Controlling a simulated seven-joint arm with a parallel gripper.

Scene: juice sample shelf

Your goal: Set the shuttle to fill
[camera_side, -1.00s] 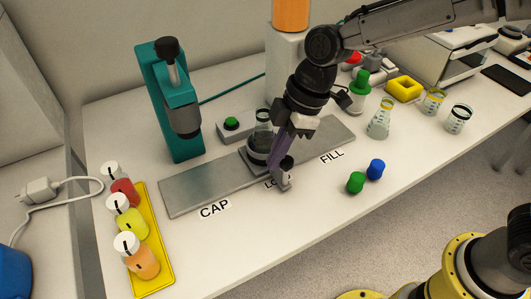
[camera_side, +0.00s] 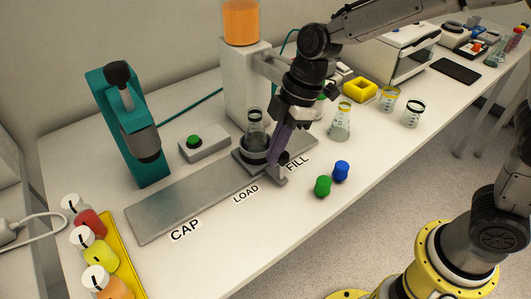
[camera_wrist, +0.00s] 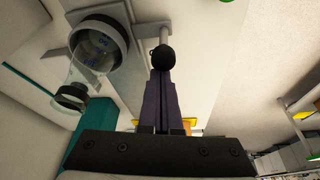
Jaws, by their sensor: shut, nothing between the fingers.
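The grey shuttle (camera_side: 243,163) sits on the metal track (camera_side: 180,208) between the LOAD label (camera_side: 246,193) and the FILL label (camera_side: 298,163), holding an upright clear flask (camera_side: 256,129). Its handle with a dark knob reaches toward the front edge of the track. My gripper (camera_side: 273,162) is shut and empty, its purple fingers pointing down at the handle. In the wrist view the shut fingertips (camera_wrist: 163,76) are right at the black knob (camera_wrist: 163,57), and the flask (camera_wrist: 90,55) shows at upper left. I cannot tell whether fingers and knob touch.
A filler column (camera_side: 244,90) with an orange tank stands behind the track. A teal capper (camera_side: 128,125) and a green-button box (camera_side: 204,143) stand left. Green (camera_side: 322,186) and blue (camera_side: 341,170) caps lie in front. Juice bottles stand in a yellow tray (camera_side: 123,255).

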